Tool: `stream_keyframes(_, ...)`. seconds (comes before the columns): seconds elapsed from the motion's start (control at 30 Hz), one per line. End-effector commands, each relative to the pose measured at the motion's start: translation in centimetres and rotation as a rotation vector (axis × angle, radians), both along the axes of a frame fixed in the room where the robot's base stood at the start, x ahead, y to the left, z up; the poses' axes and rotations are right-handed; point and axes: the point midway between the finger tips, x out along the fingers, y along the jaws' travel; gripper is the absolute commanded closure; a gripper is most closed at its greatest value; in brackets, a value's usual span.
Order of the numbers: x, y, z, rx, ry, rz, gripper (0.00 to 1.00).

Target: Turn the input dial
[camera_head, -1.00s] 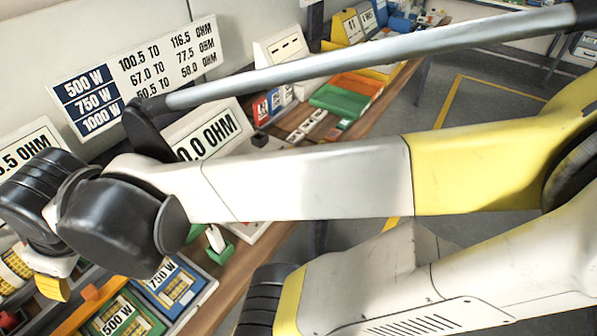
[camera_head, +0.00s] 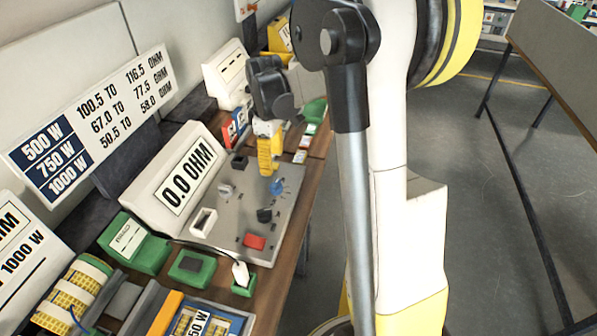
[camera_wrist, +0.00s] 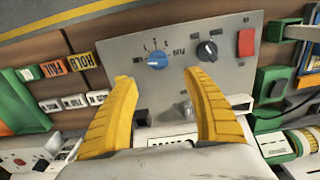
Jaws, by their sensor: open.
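The grey control panel (camera_head: 222,225) lies on the bench in front of a white meter reading 0.0 OHM (camera_head: 186,178). It carries a blue dial (camera_head: 277,187) and a black dial (camera_head: 264,215). In the wrist view, the blue dial (camera_wrist: 157,60) has a white pointer and marks around it. The black dial (camera_wrist: 207,50) is to its right. Which is the input dial I cannot read. My gripper (camera_wrist: 158,77) is open and empty, with yellow fingers apart below the blue dial in the picture. In the head view, my gripper (camera_head: 268,153) is above the panel's far end.
A red switch (camera_head: 254,241) and a grey knob (camera_head: 226,191) are on the panel. A green block with a white plug (camera_head: 241,275) stands at the near edge. FAIL and HOLD tags (camera_wrist: 68,66) lie beside the panel. The floor right of the bench is open.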

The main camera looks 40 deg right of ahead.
Motion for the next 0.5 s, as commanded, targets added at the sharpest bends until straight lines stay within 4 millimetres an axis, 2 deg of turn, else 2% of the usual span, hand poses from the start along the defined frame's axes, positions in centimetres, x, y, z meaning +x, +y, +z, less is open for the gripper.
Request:
stream_keyframes(0.17,0.2,-0.2,-1.6,0.002,0.008,0.009,0.42)
stream_keyframes(0.5,0.1,-0.1,-8.2,0.001,0.006,0.008,0.42)
